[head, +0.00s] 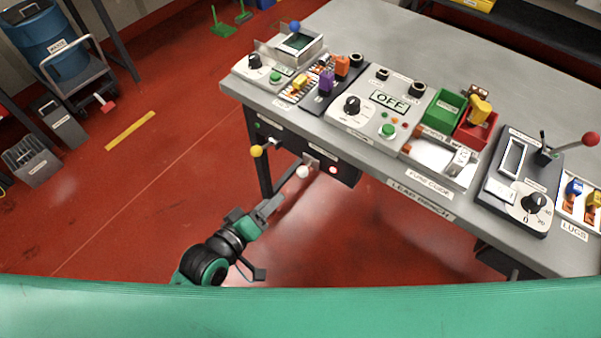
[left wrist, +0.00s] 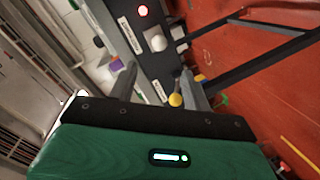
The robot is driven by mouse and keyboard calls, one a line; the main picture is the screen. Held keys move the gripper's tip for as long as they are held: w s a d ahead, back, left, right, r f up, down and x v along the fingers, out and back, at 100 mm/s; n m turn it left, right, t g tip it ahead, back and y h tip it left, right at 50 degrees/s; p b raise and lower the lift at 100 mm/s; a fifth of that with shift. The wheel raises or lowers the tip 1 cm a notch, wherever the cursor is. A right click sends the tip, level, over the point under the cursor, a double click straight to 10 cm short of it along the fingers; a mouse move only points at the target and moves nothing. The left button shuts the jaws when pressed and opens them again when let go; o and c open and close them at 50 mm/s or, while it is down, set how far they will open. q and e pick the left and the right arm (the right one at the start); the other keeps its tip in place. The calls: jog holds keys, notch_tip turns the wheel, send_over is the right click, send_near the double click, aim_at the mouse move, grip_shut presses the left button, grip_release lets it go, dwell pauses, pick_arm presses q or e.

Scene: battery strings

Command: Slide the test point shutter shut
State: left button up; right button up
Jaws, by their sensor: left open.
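A black panel box (head: 320,160) hangs under the front edge of the bench, with small white labels too small to read. It carries a yellow ball knob (head: 256,151), a white ball knob (head: 302,172) and a lit red lamp (head: 333,170). I cannot tell for certain which part is the test point shutter. My left gripper (head: 268,207) is below and in front of the box, pointing up toward it. In the left wrist view its fingers (left wrist: 160,88) are apart, with nothing held. There the yellow knob (left wrist: 176,100) shows near the right finger and the white knob (left wrist: 158,43) lies beyond.
The grey bench top (head: 345,38) above carries several devices, including an OFF display panel (head: 390,101), a green bin (head: 444,109) and a red-knobbed lever (head: 590,139). A bench leg (head: 258,160) stands at the left.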

aim_at(299, 175)
pick_arm(q)
jog(key=x, duration=1.2)
jog(key=shift+w+d+p, duration=0.15)
jog(key=shift+p, duration=0.2)
jog(key=shift+w+d+f, duration=0.15)
jog(key=shift+w+d, duration=0.25)
jog(key=shift+w, duration=0.15)
pick_arm(e)
jog(key=shift+s+a, duration=0.4)
jog(key=shift+s, duration=0.05)
pick_arm(q)
jog(key=shift+c, duration=0.4)
pick_arm(e)
jog(key=shift+d, duration=0.1)
